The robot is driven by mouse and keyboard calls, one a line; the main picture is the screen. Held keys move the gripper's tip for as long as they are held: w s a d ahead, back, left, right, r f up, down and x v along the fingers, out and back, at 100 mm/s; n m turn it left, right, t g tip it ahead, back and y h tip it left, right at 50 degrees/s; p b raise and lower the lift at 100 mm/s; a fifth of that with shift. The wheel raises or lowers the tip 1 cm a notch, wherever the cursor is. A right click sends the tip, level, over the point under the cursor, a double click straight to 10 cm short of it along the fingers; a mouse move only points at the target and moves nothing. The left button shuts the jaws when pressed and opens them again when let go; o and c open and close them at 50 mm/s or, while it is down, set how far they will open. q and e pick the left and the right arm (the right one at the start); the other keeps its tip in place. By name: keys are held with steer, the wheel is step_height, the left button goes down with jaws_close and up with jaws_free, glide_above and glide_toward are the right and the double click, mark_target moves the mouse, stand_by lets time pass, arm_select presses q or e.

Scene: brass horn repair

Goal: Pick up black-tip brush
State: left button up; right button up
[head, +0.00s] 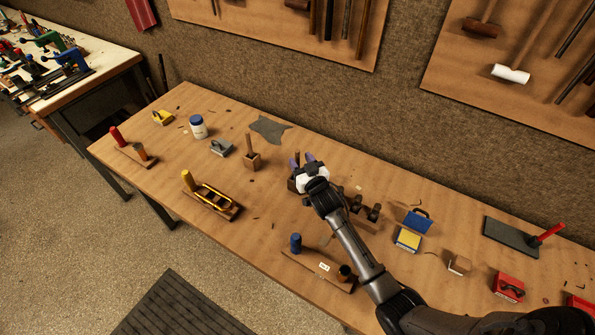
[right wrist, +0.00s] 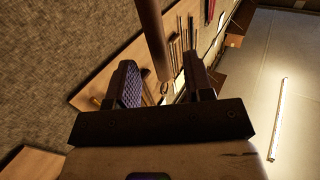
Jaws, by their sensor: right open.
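My right gripper (head: 301,160) is over the middle of the workbench, with its purple-padded fingers apart. A thin brown upright stick shows between the fingers in the head view. In the right wrist view the open right gripper (right wrist: 165,85) has a brown rod (right wrist: 153,38) reaching from the top edge into the gap between its fingers. The rod looks apart from both fingers. I cannot tell whether it is the black-tip brush, as no black tip shows clearly. My left gripper is not in view.
A wooden block with an upright stick (head: 252,157) stands left of my right gripper. A row of dark pieces (head: 362,207) lies right of it, partly behind my arm. A board with a blue cylinder (head: 296,243) is nearer the front edge. The wall (head: 270,70) is behind the bench.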

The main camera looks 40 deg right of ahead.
steer(key=shift+x, duration=2.35)
steer(key=shift+r, duration=0.1)
jaws_close()
